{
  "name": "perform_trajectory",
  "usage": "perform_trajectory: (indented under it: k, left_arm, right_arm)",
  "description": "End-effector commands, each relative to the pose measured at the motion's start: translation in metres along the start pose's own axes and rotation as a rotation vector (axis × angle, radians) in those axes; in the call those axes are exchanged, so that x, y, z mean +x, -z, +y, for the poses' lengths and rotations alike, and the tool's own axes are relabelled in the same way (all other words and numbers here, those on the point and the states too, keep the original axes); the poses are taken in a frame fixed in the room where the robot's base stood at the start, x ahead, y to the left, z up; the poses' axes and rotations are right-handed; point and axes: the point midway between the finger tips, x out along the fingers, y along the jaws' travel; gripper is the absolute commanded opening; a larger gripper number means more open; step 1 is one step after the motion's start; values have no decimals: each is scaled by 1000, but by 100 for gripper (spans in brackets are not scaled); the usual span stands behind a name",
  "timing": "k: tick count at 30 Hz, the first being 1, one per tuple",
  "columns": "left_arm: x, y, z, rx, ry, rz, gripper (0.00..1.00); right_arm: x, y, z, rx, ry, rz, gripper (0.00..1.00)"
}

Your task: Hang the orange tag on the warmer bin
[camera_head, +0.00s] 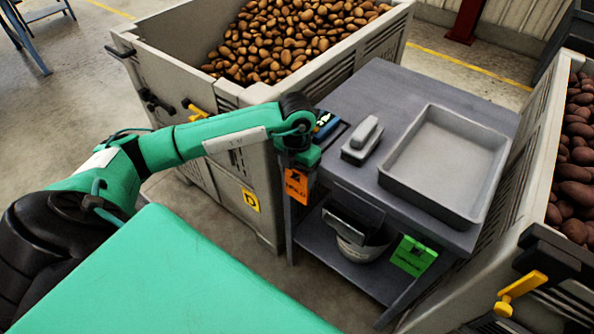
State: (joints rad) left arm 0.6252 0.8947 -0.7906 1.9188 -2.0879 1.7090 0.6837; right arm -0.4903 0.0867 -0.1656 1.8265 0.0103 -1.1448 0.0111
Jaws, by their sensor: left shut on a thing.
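The orange tag (296,186) has dark print and hangs upright just below my left gripper (303,158), by the table's left front corner. The gripper is shut on the tag's top; its fingertips are mostly hidden by the wrist. Whether the tag also touches the table cannot be told. One bin (248,97), at the left and back, holds brown potatoes and has a yellow label marked D (251,200). Another bin (536,165), at the right edge, holds redder potatoes. Nothing visible tells which bin is warmer. My right gripper is not in view.
A grey table (375,85) stands between the bins, with a grey tray (450,160) and a small grey device (362,140) on it. A green tag (413,255) hangs at its front. A yellow handle (520,293) sticks out from the right bin.

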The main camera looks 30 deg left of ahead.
Motion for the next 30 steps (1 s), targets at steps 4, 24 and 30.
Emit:
perform_trajectory:
  k: [4,24,30]
  left_arm:
    - [1,0,0,0,0,0,86]
    - [-42,0,-1,1,-2,-7,94]
    - [-91,0,-2,0,0,-6,94]
  right_arm:
    - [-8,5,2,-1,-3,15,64]
    - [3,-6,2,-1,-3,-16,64]
    - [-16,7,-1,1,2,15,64]
